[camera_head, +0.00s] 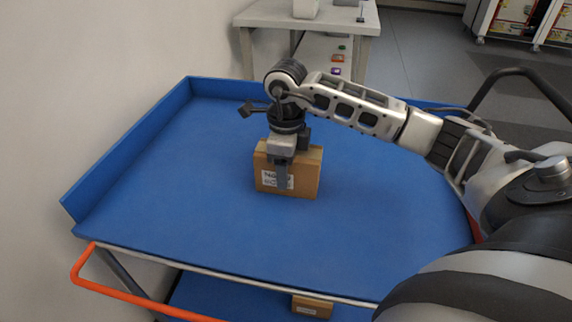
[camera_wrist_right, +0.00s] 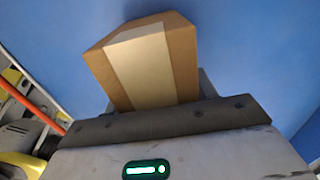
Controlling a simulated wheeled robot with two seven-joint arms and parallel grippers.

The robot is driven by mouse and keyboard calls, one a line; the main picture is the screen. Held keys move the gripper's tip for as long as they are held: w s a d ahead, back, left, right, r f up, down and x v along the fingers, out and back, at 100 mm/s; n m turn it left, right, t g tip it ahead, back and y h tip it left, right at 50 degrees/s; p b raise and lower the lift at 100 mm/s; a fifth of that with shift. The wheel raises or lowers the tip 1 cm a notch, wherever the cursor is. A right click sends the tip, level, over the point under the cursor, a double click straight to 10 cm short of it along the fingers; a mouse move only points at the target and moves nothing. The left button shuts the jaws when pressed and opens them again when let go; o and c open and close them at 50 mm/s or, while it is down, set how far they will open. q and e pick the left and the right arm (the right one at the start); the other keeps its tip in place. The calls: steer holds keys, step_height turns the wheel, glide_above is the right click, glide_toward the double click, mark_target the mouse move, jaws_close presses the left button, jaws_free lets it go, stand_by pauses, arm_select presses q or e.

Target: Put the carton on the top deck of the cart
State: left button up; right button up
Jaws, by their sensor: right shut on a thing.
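The carton (camera_head: 305,178) is a small brown cardboard box with a white label. It is at the middle of the cart's blue top deck (camera_head: 200,230), upright, and looks to be on the deck or just above it; I cannot tell which. My right gripper (camera_head: 283,178) comes down over it from above and is shut on it, with a finger in front of the labelled side. In the right wrist view the carton (camera_wrist_right: 150,62) shows its taped face between the fingers, with blue deck behind. My left gripper is not in view.
The deck has a raised blue rim (camera_head: 130,145) at the left and back. An orange handle (camera_head: 130,296) runs along the front left. Another carton (camera_head: 312,306) is on the lower deck. A pale table (camera_head: 330,14) stands behind. The deck around the held carton is clear.

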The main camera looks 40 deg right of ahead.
steer(key=o, duration=1.3)
steer(key=shift+o, duration=0.2)
step_height(320, 180, up, 12)
steer(key=shift+r+p, duration=0.15)
steer(key=shift+p, duration=0.3)
